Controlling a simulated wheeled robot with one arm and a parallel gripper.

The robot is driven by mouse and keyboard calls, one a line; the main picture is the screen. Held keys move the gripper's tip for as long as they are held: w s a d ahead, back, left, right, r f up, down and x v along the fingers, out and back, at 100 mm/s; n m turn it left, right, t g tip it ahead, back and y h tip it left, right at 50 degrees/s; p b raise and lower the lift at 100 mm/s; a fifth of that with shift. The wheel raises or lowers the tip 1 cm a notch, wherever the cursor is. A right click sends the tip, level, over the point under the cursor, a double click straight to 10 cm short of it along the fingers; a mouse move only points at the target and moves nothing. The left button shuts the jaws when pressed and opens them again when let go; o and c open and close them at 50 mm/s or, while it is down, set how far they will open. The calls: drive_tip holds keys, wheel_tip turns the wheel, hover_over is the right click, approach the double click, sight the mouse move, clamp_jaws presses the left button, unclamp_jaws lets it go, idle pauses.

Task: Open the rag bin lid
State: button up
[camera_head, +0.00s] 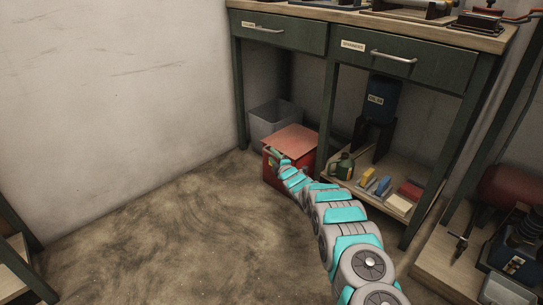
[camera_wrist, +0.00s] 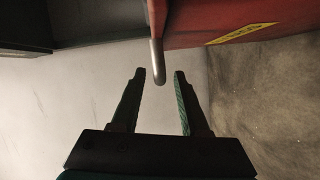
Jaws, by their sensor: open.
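The red rag bin (camera_head: 299,153) stands on the floor under the bench, and its lighter red lid (camera_head: 292,138) looks shut. In the wrist view the bin's red wall (camera_wrist: 220,24) fills the upper right, with a yellow label (camera_wrist: 240,33). A bent metal handle (camera_wrist: 156,55) sticks out from the bin's edge. My gripper (camera_wrist: 160,74) is open, and the handle's end appears between its two fingertips without visible contact. In the head view my gripper (camera_head: 274,157) is at the bin's front left side, partly hidden by my arm.
A grey bin (camera_head: 272,118) stands behind the red one, against the wall. The bench's green leg (camera_head: 241,95) is close by on the left. A low shelf (camera_head: 335,180) with an oil can, coloured blocks and a blue container lies to the right. The floor at left is clear.

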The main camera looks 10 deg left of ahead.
drive_tip(key=shift+x, duration=0.95)
drive_tip(key=shift+c, duration=0.3)
clamp_jaws()
idle(0.7)
